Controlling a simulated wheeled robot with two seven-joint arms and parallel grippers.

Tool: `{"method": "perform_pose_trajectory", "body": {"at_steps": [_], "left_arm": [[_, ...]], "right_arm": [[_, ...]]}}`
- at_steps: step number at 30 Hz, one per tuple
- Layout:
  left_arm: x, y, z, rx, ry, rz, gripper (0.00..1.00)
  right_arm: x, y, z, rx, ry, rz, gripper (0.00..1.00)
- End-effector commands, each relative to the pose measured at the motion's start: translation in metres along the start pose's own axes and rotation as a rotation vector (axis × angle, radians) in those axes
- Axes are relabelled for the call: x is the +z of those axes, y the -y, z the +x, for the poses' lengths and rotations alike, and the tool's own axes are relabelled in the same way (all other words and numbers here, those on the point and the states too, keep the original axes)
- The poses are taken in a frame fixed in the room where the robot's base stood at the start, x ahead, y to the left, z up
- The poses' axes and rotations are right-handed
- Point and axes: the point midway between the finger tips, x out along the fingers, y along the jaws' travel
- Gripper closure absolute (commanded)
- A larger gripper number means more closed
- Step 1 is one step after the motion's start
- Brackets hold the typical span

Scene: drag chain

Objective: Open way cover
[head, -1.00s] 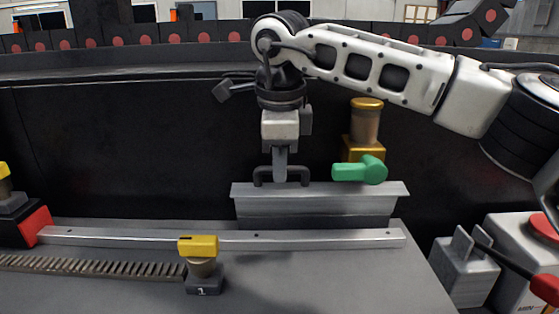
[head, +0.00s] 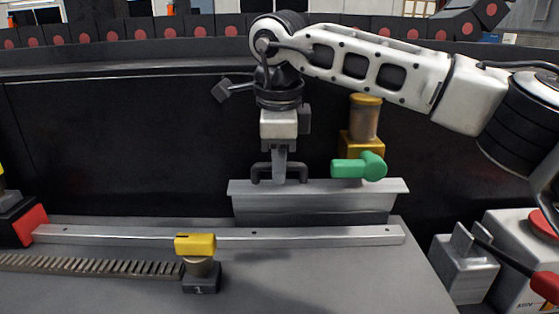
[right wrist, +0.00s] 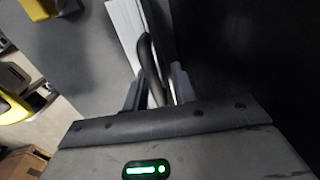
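The way cover (head: 310,206) is a grey metal piece with a wide flat top, behind the rail in the head view. A dark arched handle (head: 256,174) stands on its top. My right gripper (head: 280,178) points straight down at the middle of this handle. In the right wrist view the handle (right wrist: 150,65) passes between the two fingers (right wrist: 156,92), which stand apart with a narrow gap visible beside it. The cover's pale edge (right wrist: 125,30) also shows there. My left gripper is not in view.
A gold post with a green knob (head: 358,168) stands close to the right of my gripper. A metal rail (head: 310,237) and a yellow-topped block (head: 195,245) lie in front. A grey fixture (head: 465,266) is at right. A dark wall stands behind.

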Motion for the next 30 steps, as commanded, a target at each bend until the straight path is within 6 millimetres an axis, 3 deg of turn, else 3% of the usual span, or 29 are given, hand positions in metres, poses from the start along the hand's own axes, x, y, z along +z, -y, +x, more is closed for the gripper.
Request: {"method": "perform_pose_trajectory", "body": {"at_steps": [5,8,21,30], "left_arm": [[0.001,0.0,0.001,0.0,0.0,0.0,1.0],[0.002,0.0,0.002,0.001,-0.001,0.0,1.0],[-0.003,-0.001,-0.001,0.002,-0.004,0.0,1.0],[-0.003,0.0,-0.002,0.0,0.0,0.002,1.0]], "right_arm": [[0.0,0.002,-0.012,-0.009,0.004,0.004,0.78],[0.0,0.002,-0.028,-0.012,0.005,0.004,0.78],[0.0,0.0,-0.131,-0.006,0.002,0.003,0.78],[0.0,-0.001,-0.159,-0.001,0.001,0.0,0.78]]}}
